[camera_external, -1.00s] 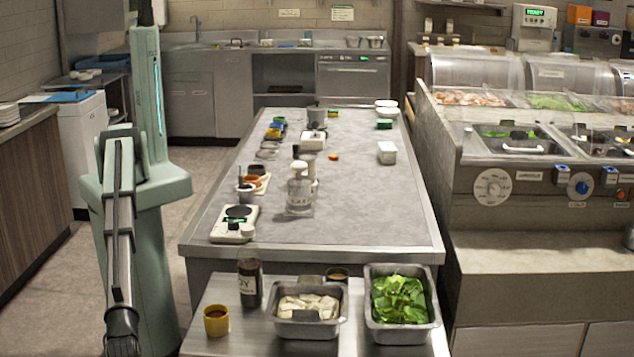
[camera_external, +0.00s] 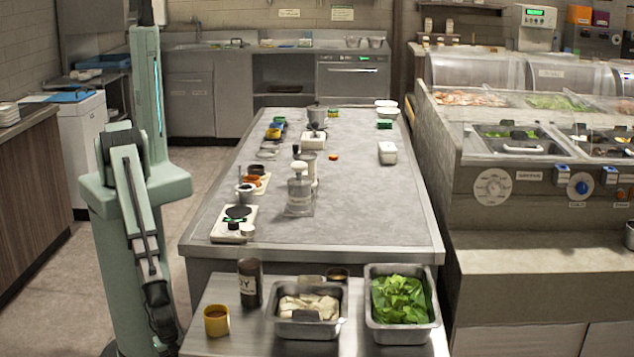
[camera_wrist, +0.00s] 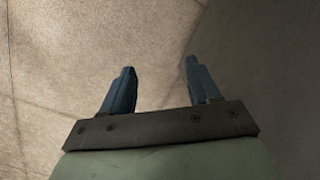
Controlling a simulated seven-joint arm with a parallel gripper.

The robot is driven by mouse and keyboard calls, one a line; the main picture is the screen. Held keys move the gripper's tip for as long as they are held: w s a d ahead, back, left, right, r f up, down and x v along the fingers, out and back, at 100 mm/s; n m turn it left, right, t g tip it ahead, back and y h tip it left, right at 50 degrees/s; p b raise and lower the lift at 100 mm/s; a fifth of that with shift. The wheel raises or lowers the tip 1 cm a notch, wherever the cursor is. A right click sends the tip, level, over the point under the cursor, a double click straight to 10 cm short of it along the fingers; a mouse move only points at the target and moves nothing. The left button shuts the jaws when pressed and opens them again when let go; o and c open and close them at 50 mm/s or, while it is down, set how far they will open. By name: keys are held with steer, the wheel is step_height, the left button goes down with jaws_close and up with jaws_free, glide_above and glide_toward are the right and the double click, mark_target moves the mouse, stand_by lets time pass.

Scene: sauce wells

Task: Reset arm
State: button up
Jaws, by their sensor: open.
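My gripper (camera_wrist: 159,82) shows in the wrist view with its two dark blue fingers apart and nothing between them. Behind the fingers are bare floor tiles (camera_wrist: 60,50) and a darker grey surface at the right. In the external view my arm hangs down at the left, beside the near metal table (camera_external: 245,340). The fingertips are not clear in that view. The sauce wells task objects stand away from my gripper, and it touches none of them.
The near table holds a yellow cup (camera_external: 216,320), a dark bottle (camera_external: 250,284), a pan of pale pieces (camera_external: 308,331) and a pan of green leaves (camera_external: 400,335). The long counter (camera_external: 360,205) behind carries a scale (camera_external: 234,224) and a pump bottle (camera_external: 299,190). Floor left of my arm is clear.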

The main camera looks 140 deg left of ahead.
steer(key=s+a+r+g, duration=0.1)
steer(key=s+a, duration=0.1)
steer(key=s, duration=0.4)
steer(key=s+a+n+g, duration=0.1)
steer(key=s+a+g, duration=0.1)
steer(key=s, duration=0.5)
steer(key=s+a+r+g+h, duration=0.1)
steer(key=s+a, duration=0.3)
steer(key=s, duration=0.2)
steer(key=shift+s+a+r+n, duration=0.25)
steer(key=shift+s+r+n, duration=0.05)
steer(key=shift+s+r, duration=0.1)
